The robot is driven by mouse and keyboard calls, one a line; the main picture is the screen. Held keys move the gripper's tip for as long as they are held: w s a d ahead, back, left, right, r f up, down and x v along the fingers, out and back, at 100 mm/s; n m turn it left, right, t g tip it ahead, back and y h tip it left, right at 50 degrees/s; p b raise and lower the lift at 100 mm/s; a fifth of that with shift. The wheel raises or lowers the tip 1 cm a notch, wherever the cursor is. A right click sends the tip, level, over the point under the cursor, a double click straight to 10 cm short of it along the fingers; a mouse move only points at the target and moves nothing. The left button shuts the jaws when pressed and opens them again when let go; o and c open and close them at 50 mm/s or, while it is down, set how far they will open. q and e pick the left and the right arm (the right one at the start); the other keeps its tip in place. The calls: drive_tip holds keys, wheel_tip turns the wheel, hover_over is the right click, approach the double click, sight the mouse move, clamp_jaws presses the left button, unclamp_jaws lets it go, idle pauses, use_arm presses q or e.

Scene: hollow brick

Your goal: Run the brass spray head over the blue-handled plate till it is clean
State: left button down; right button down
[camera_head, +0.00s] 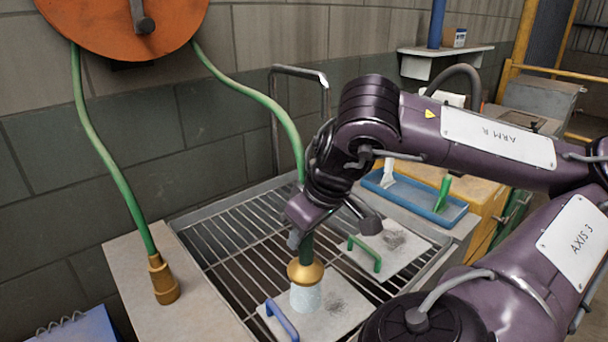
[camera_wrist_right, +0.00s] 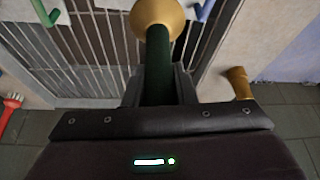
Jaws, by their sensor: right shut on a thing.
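My right gripper (camera_head: 304,228) is shut on the dark green stem of the spray wand; the wrist view shows the stem between its fingers (camera_wrist_right: 160,85). The brass spray head (camera_head: 305,272) points down over the blue-handled plate (camera_head: 325,322), and a pale blue spray (camera_head: 306,298) reaches from it to the plate. The brass head also shows in the wrist view (camera_wrist_right: 157,14). The plate is light grey with a blue handle (camera_head: 282,319) at its left. A dark smudge (camera_head: 337,305) shows right of the spray. My left gripper is out of view.
A green-handled plate (camera_head: 410,252) with a dark smudge lies behind on the grating (camera_head: 235,232). A brass nozzle (camera_head: 163,280) on a green hose stands on the left ledge. A blue tray (camera_head: 413,197) holding brushes is at back right. An orange reel (camera_head: 110,25) hangs on the wall.

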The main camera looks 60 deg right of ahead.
sight(309, 251)
drive_tip(key=shift+s, duration=0.1)
idle(0.4)
drive_tip(key=shift+s+a+b, duration=0.3)
drive_tip(key=shift+s+a, duration=0.05)
drive_tip(key=shift+s, duration=0.35)
drive_tip(key=shift+s+a+b, duration=0.3)
drive_tip(key=shift+s, duration=0.35)
drive_tip(key=shift+d, duration=0.1)
